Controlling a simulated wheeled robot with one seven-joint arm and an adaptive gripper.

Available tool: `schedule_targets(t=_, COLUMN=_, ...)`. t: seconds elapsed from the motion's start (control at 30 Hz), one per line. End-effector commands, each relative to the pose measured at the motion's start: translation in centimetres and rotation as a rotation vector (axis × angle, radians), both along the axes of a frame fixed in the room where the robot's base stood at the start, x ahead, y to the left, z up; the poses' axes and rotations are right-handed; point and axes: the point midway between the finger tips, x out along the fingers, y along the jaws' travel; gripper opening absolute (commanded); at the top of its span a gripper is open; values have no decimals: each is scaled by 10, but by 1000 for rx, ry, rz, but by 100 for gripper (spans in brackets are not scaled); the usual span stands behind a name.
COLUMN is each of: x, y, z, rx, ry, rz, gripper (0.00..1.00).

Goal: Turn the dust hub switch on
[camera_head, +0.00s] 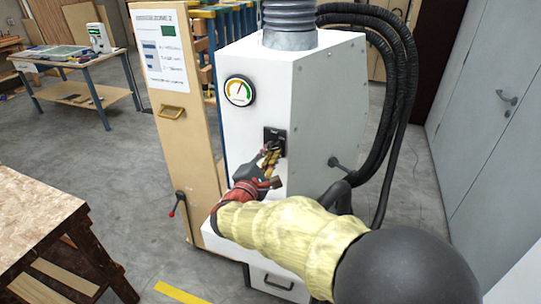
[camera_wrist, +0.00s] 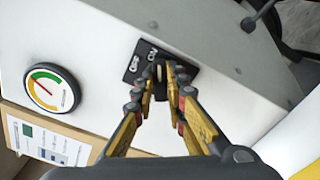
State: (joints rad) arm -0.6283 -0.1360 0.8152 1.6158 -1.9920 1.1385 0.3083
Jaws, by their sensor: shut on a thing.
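The dust hub (camera_head: 318,97) is a white cabinet in the middle of the head view, with a round gauge on its front. Its switch is a small black plate (camera_head: 280,135) below and right of the gauge. The plate also shows in the wrist view (camera_wrist: 133,69), with pale lettering on it. My gripper (camera_head: 270,153) is at the plate. In the wrist view my gripper (camera_wrist: 161,72) has its fingertips close together on the switch's small knob. The fingers hide most of the knob, so its position cannot be told.
The gauge (camera_head: 239,91) is beside the switch. Thick black hoses (camera_head: 402,80) hang at the cabinet's right. A wooden panel with a chart (camera_head: 166,60) stands at its left. A wooden table (camera_head: 35,215) is at the front left. Grey floor lies between.

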Motion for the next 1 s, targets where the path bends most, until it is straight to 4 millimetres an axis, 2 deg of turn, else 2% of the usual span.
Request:
schedule_targets(t=0.3, x=0, y=0, z=-1, rx=3, ry=1, rz=0, gripper=0)
schedule_targets(t=0.33, x=0, y=0, z=-1, rx=3, ry=1, rz=0, gripper=14)
schedule_targets(t=0.63, x=0, y=0, z=-1, rx=1, ry=1, rz=0, gripper=31)
schedule_targets(t=1.0, x=-4, y=2, z=0, rx=1, ry=0, rz=1, gripper=32)
